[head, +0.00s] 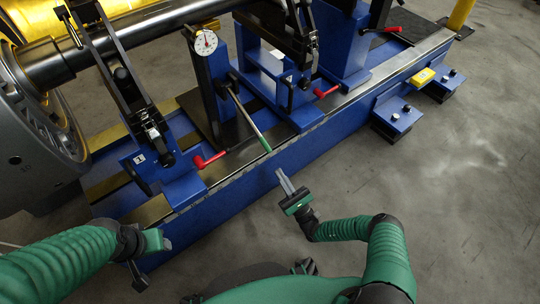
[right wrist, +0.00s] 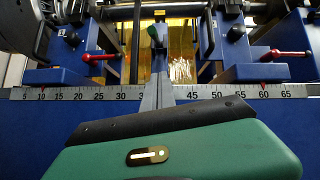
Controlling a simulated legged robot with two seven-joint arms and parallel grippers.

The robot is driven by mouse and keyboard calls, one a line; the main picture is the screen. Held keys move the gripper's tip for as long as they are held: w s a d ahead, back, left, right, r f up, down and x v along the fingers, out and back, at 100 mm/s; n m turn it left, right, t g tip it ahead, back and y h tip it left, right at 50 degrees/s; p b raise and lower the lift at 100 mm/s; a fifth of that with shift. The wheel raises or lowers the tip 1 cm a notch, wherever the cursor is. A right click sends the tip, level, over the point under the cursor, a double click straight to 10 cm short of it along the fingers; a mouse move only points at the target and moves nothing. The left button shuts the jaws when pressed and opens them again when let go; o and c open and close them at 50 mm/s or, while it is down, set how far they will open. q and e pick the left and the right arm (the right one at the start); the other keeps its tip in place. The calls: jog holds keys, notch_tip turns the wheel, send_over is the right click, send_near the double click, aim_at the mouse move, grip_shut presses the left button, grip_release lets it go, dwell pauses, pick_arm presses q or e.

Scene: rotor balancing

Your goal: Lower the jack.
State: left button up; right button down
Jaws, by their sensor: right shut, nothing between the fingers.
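The jack appears to be the blue post (head: 217,85) under the shaft, with a long metal lever (head: 247,117) slanting down toward me. The lever ends in a green grip (head: 266,146) over the near edge of the blue bed. My right gripper (head: 280,173) is shut and empty, just below and apart from the green grip in the head view. In the right wrist view, its closed fingers (right wrist: 157,88) point toward the lever's green end (right wrist: 155,36). My left gripper (head: 160,242) is at lower left, away from the lever; its fingers are unclear.
A dial gauge (head: 204,42) sits by the post. Red handles (head: 209,160) (head: 327,92) stick out from the pedestals on either side. A ruler strip (right wrist: 85,94) runs along the bed edge. The grey floor (head: 430,200) at right is clear.

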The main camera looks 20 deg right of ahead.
jog(key=w+a+r+b, duration=0.2)
jog(key=w+r+b, duration=0.1)
jog(key=r, duration=0.5)
jog(key=shift+w+a+r+b, duration=0.3)
jog(key=shift+w+r+b, duration=0.1)
jog(key=shift+b, duration=0.15)
